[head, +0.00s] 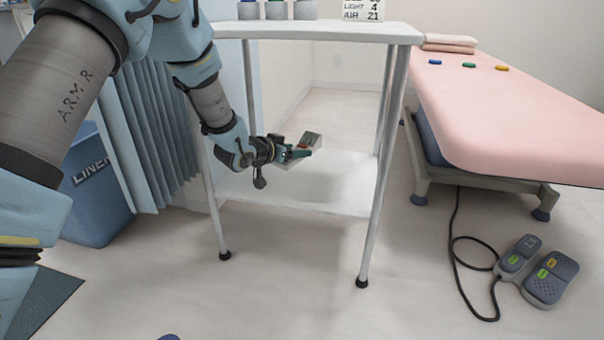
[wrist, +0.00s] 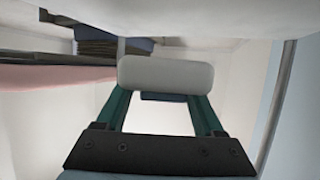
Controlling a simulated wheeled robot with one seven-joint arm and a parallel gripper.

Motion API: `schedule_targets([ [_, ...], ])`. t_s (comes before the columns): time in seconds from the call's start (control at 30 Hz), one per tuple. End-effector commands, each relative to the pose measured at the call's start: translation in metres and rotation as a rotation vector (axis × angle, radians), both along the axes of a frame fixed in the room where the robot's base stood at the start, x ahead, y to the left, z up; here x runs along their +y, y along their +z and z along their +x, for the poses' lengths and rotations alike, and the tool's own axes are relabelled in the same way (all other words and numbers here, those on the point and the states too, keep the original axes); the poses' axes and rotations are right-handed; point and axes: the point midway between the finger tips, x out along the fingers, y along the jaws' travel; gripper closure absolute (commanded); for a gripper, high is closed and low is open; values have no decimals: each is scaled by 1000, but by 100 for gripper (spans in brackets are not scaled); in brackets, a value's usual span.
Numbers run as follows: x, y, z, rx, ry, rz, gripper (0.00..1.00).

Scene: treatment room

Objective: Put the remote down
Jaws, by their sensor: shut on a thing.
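The remote (head: 313,140) is a small pale grey block with coloured marks on its face, seen at the tip of my gripper (head: 299,152) in the head view. In the wrist view the remote (wrist: 165,75) is a rounded pale bar across both green fingertips (wrist: 160,100), and my gripper is shut on it. It is inside the white trolley's frame, below the top (head: 320,31) and over or near the lower shelf (head: 325,190). I cannot tell whether it touches the shelf. My gripper hides part of the remote.
Trolley legs (head: 379,170) stand around my arm. Containers and a sign (head: 362,10) are on its top. A pink treatment bed (head: 510,110) is at right. A foot control (head: 550,278) with a cable lies on the floor. A blue linen bin (head: 95,200) and curtain are at left.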

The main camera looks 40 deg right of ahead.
Motion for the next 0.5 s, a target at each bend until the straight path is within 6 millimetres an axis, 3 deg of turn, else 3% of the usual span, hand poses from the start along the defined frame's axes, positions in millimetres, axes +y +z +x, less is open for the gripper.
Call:
schedule_targets([
  [0.03, 0, -16, -1, 1, -1, 2, 95],
  [0.1, -1, -27, -1, 1, -2, 1, 95],
  [0.27, 0, -40, 0, -1, -1, -1, 95],
  [0.5, -1, -78, -1, 0, -1, 0, 95],
])
